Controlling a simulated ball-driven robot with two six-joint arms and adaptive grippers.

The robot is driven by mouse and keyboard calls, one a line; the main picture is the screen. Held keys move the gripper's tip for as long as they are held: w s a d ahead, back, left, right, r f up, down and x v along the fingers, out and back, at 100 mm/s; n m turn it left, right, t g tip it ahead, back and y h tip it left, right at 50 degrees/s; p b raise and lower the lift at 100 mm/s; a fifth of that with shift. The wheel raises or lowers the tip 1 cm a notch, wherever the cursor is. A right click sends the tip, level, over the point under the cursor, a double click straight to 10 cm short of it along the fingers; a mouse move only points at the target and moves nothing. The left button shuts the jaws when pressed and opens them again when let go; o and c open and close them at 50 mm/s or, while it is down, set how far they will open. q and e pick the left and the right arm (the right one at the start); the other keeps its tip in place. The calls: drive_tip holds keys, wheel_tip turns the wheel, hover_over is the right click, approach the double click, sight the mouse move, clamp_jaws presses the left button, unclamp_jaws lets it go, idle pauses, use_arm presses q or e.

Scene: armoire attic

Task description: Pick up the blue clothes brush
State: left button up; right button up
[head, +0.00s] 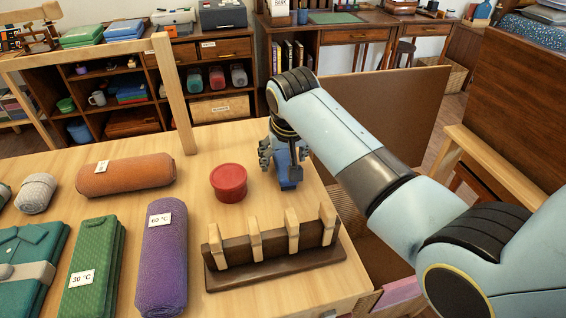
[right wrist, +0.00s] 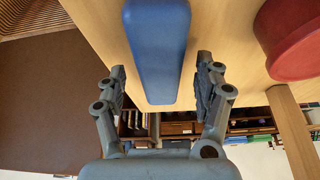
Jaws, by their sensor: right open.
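The blue clothes brush (head: 288,184) lies on the wooden table near its right edge, mostly hidden under my right gripper (head: 282,165) in the head view. In the right wrist view the brush (right wrist: 157,45) shows as a long blue block. Its near end reaches between the two grey fingers of the right gripper (right wrist: 161,68). The fingers are spread, with a visible gap on each side of the brush, and hold nothing. My left gripper is not in view.
A round red container (head: 229,183) stands just left of the brush. A dark rack with wooden pegs (head: 275,250) is in front. A purple roll (head: 162,258), an orange roll (head: 126,175) and green folded cloth (head: 92,265) lie further left. A wooden post (head: 174,95) rises behind.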

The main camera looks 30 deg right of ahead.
drive_tip(key=shift+w+f, duration=0.2)
drive_tip(key=shift+f, duration=0.3)
drive_tip(key=c, duration=1.2)
drive_tip(key=shift+c, duration=0.5)
drive_tip(key=shift+r, duration=0.15)
